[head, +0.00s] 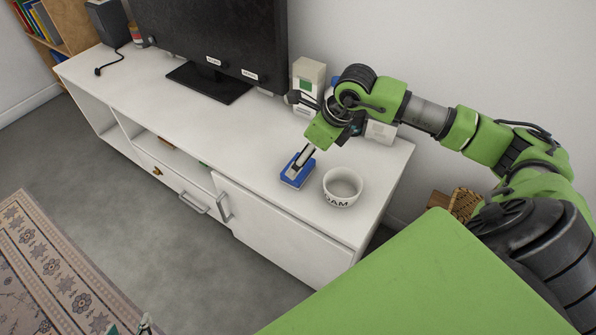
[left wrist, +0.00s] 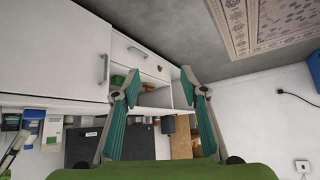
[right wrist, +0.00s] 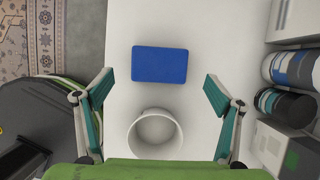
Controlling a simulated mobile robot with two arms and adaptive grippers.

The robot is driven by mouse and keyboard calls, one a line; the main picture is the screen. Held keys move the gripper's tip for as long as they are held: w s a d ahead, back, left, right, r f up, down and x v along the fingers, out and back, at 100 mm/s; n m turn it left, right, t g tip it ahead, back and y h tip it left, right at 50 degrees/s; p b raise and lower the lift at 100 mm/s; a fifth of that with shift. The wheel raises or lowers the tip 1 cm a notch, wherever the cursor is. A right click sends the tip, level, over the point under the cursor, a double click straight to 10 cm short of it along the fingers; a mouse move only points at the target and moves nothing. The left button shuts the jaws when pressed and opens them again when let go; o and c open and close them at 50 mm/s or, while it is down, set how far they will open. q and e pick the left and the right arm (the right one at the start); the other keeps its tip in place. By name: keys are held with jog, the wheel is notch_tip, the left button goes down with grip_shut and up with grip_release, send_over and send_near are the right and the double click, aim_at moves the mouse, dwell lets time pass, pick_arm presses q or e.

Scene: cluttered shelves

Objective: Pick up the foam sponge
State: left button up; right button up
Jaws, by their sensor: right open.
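The foam sponge is taken to be the blue block (head: 291,180) lying flat on the white cabinet top; it also shows in the right wrist view (right wrist: 159,65). My right gripper (head: 300,165) reaches over it from above. In the right wrist view its fingers (right wrist: 160,80) are spread wide with nothing between them, and the sponge lies beyond the tips, roughly centred. The gap between tips and sponge is hard to tell. My left gripper (left wrist: 160,74) is open and empty, away from the sponge; only a small piece shows at the head view's bottom edge.
A white bowl with dark letters (head: 343,194) stands close to the sponge, and in the right wrist view it (right wrist: 155,145) lies nearer my gripper. Boxes and bottles (right wrist: 290,70) line the cabinet's back. A television (head: 215,40) stands to the left. Cabinet top between is clear.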

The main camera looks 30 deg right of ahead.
jog(key=shift+x, duration=0.75)
jog(key=b+x, duration=0.1)
jog(key=x, duration=0.3)
jog(key=shift+a+f, duration=0.15)
pick_arm(q)
jog(key=w+d+r+t+h, duration=0.1)
jog(key=w+d+r+t, duration=0.1)
jog(key=w+r+t, duration=0.2)
notch_tip(320, 180, up, 2)
jog(key=shift+w+d+r+t, duration=0.2)
jog(key=shift+w+d+t, duration=0.1)
jog(key=shift+w, duration=0.95)
pick_arm(e)
jog(key=shift+w+f, duration=0.15)
jog(key=c, duration=1)
